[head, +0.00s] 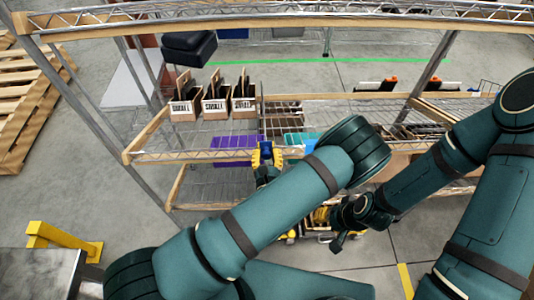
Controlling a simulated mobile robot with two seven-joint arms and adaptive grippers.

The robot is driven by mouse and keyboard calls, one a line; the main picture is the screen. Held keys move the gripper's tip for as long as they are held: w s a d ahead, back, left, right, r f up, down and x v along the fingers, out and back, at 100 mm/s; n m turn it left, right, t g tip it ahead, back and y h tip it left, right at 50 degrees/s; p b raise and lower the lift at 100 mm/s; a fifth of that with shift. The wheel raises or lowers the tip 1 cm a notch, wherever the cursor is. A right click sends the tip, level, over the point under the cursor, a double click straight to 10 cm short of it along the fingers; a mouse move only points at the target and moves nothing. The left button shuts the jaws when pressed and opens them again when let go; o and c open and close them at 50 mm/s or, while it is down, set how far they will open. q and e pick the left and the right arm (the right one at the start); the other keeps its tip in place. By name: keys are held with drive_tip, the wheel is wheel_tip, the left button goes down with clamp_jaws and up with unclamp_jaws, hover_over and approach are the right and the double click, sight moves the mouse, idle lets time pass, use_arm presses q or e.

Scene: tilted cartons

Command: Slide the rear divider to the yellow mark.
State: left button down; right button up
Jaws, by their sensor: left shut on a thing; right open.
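My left gripper (265,154), with yellow and blue parts, reaches the front of the shelf's middle. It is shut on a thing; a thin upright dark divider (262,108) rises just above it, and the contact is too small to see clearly. I cannot tell whether this is the rear divider. A brown compartmented section (283,118) lies right of it. My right gripper (337,243) is dark, open and low in front of the shelf, apart from the divider. I cannot make out a yellow mark on the shelf.
Tilted cartons (214,107) with printed fronts stand left of the divider. A purple bin (234,147) and a teal bin (300,138) sit lower. The shelf's wooden front edge (185,157) and metal posts bound the space.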

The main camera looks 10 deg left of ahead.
use_arm(q)
drive_tip(key=c, duration=0.6)
unclamp_jaws()
drive_tip(key=shift+w, duration=0.1)
drive_tip(key=v, duration=0.7)
drive_tip(key=shift+s+d, duration=0.1)
drive_tip(key=shift+s, duration=0.2)
